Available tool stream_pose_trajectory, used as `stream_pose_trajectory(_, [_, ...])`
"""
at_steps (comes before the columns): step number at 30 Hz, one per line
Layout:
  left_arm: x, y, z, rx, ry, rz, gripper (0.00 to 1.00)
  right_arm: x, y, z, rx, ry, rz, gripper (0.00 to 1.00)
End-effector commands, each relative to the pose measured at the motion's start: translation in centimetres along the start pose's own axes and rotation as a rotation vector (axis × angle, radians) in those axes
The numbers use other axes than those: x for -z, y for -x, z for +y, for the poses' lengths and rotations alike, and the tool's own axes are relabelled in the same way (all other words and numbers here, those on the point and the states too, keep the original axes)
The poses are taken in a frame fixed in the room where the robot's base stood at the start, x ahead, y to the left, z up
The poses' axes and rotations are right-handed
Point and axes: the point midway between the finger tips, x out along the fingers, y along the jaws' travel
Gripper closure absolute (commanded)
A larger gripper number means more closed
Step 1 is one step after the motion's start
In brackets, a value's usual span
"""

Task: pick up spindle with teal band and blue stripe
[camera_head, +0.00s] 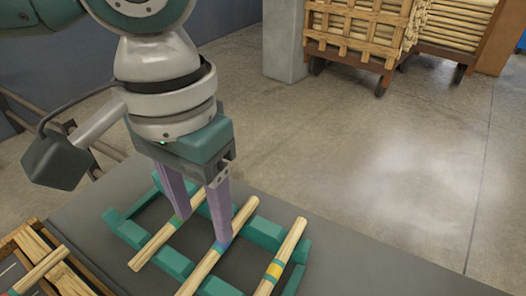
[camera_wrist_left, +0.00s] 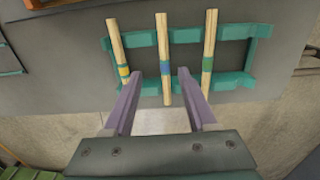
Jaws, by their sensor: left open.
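Three pale wooden spindles lie side by side across a teal rack (camera_head: 172,262). The middle spindle (camera_head: 201,272) has a blue-teal band, also seen in the left wrist view (camera_wrist_left: 163,45); its exact stripe is too small to tell. The spindle with a yellow band (camera_head: 283,253) is on the right in the head view. The spindle with a green band (camera_head: 151,248) is on the left there. My left gripper (camera_head: 203,229) is open above the rack, pointing down. In the left wrist view its fingers (camera_wrist_left: 161,83) are either side of the middle spindle, with gaps. My right gripper is out of view.
The rack stands on a grey table (camera_head: 330,270). A wooden crate with more wood pieces (camera_head: 62,274) is at the lower left. Carts stacked with wood (camera_head: 365,30) stand on the floor beyond, near a grey pillar (camera_head: 284,40). The table right of the rack is clear.

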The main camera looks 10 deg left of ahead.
Motion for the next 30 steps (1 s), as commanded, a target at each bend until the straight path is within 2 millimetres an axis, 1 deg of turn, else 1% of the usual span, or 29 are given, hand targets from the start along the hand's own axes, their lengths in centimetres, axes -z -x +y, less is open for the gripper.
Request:
stream_pose_trajectory(1, [-0.1,-0.8,-0.1,0.003,0.003,-0.005,0.43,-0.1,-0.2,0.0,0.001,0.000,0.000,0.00])
stream_pose_trajectory(6, [-0.1,-3.2,-0.1,0.002,0.002,-0.003,0.43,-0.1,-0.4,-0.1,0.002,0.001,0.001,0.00])
stream_pose_trajectory(11, [-0.1,-4.6,-0.1,0.002,0.000,-0.002,0.43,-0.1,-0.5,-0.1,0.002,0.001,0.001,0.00])
stream_pose_trajectory(16, [-0.3,-7.2,-0.7,0.004,0.001,-0.003,0.43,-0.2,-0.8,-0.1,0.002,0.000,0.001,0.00])
stream_pose_trajectory(19, [-0.3,-8.7,-0.6,0.002,-0.002,-0.002,0.43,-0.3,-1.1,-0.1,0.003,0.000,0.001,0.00])
stream_pose_trajectory(22, [-0.3,-9.3,-0.7,0.001,-0.001,-0.001,0.43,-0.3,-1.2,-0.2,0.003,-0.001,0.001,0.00])
stream_pose_trajectory(29, [-0.3,-9.4,-0.7,0.001,-0.002,-0.001,0.43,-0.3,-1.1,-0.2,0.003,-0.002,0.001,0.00])
stream_pose_trajectory(30, [-0.3,-9.4,-0.7,0.001,-0.002,-0.001,0.47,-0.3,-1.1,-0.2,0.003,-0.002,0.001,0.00])
